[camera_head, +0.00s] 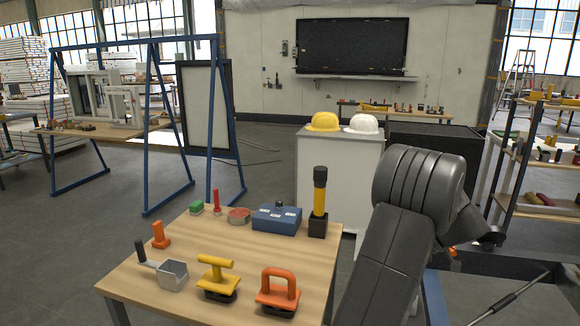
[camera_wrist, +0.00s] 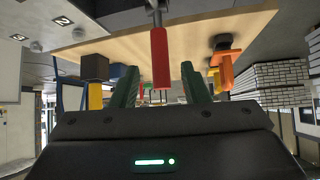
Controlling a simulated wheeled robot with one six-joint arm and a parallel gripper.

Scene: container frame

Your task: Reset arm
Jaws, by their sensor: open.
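My gripper shows in the wrist view (camera_wrist: 158,78), with its two green fingers spread apart. A red handle (camera_wrist: 159,55) on a grey shaft lies in line with the gap between them. The fingers do not appear closed on it, and its distance is hard to judge. In the head view my dark grey arm stands folded at the right front, beside the wooden table (camera_head: 130,277). The gripper is not recognisable in that view. The wrist view looks upside down, with the tabletop (camera_wrist: 190,30) at the top.
The table holds a yellow-handled float (camera_head: 217,278), an orange-handled float (camera_head: 278,293), a grey scoop (camera_head: 172,275), a blue box (camera_head: 277,219) and a yellow-black torch (camera_head: 319,202). Behind it, a white cabinet (camera_head: 335,175) carries yellow (camera_head: 323,121) and white (camera_head: 363,123) helmets. A shelf (camera_head: 545,208) stands right.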

